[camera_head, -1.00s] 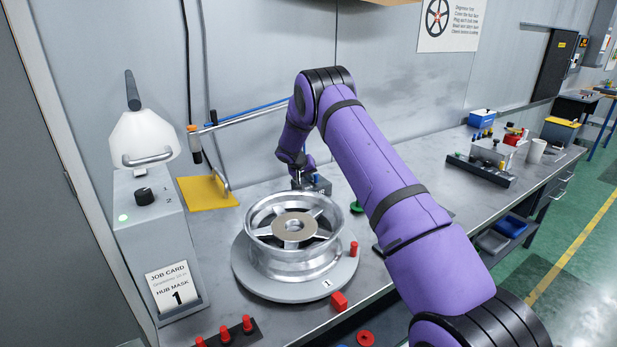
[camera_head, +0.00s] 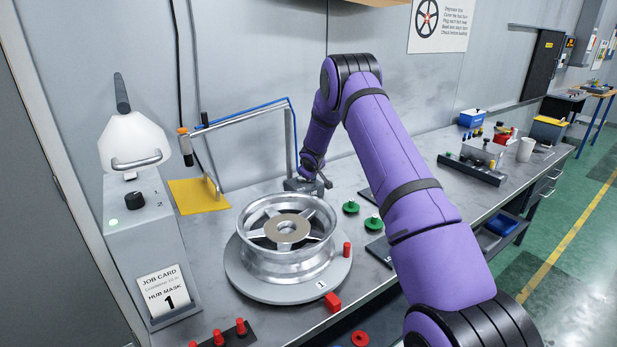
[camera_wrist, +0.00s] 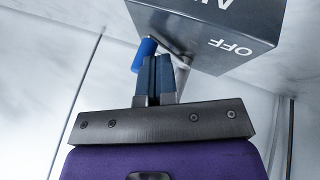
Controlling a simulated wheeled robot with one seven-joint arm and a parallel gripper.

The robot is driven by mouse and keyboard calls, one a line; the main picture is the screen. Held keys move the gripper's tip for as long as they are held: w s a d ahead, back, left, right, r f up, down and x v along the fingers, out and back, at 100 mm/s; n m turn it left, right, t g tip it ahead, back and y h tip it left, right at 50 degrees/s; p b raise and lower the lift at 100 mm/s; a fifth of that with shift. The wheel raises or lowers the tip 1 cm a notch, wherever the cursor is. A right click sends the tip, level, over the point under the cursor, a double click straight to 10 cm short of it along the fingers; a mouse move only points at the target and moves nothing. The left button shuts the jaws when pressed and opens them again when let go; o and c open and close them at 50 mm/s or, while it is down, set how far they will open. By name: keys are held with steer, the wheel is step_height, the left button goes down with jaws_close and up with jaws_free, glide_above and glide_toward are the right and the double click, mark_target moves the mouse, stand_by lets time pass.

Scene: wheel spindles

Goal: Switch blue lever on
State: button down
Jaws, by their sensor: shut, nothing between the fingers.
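The blue lever (camera_wrist: 145,52) shows in the wrist view as a blue cylindrical grip beside a grey box (camera_wrist: 205,38). The word OFF is printed on the box, with part of a larger word at the picture's edge; no ON mark is visible. My gripper (camera_wrist: 157,68) is shut and empty, its fingertips right by the blue grip; whether they touch it I cannot tell. In the head view my gripper (camera_head: 322,181) is at the right side of the box (camera_head: 299,186), behind the wheel, and the lever cannot be made out there.
A metal wheel (camera_head: 286,240) sits on a round grey turntable (camera_head: 270,290) in front of the box. A metal post with a horizontal bar (camera_head: 240,116) rises close to my gripper. Green knobbed pieces (camera_head: 372,224) lie to the right. A job-card console (camera_head: 147,240) stands left.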

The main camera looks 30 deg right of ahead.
steer(key=shift+w+d+n+t+y, duration=0.2)
steer(key=shift+d+n+y, duration=0.25)
steer(key=shift+n, duration=0.35)
steer(key=shift+w+d+n+t+y, duration=0.2)
steer(key=shift+d+n+y, duration=0.25)
steer(key=shift+n, duration=0.35)
steer(key=shift+w, duration=0.1)
steer(key=shift+w+d, duration=0.75)
steer(key=shift+d, duration=0.1)
steer(key=shift+w, duration=0.1)
steer(key=shift+w+d+r, duration=0.15)
steer(key=shift+w+r, duration=0.1)
steer(key=shift+r, duration=0.05)
